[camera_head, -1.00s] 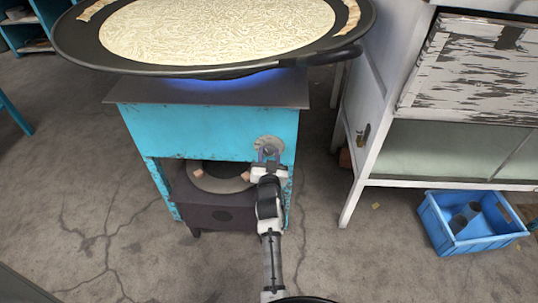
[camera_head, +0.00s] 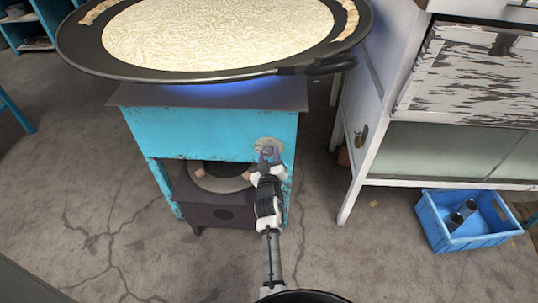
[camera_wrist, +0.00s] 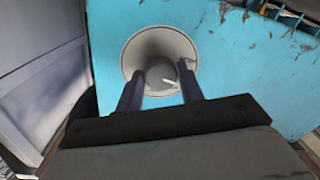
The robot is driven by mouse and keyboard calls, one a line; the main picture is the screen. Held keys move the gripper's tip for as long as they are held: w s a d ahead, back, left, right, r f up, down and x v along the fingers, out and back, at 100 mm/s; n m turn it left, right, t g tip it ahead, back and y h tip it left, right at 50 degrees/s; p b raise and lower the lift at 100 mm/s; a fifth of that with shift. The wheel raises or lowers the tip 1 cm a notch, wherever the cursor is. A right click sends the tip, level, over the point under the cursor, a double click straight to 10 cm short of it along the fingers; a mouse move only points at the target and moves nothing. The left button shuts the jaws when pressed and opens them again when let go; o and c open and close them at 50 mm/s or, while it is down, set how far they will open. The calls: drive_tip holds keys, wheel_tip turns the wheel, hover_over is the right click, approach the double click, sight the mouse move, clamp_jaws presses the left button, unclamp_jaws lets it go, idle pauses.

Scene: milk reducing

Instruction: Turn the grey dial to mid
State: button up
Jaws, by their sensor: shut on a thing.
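The grey dial (camera_head: 268,145) sits on the upper right of the turquoise stove front (camera_head: 185,132). In the wrist view the dial is a round grey plate (camera_wrist: 135,47) with a knob (camera_wrist: 160,74) in its middle and a light pointer mark at the knob's right side. My gripper (camera_head: 268,155) is at the dial, and its two dark fingers (camera_wrist: 161,92) stand left and right of the knob, shut on it. The fingers hide parts of the plate's lower edge.
A large black pan (camera_head: 80,50) with pale contents sits above the stove, over a blue flame (camera_head: 235,87). A whitish cabinet (camera_head: 362,150) stands to the right. A blue crate (camera_head: 470,240) with dark cylinders is on the floor. Cracked floor (camera_head: 110,235) lies open in front.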

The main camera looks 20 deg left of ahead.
drive_tip(key=shift+r+n, duration=0.1)
drive_tip(key=shift+n, duration=0.2)
drive_tip(key=o, duration=1)
drive_tip(key=shift+s, duration=0.15)
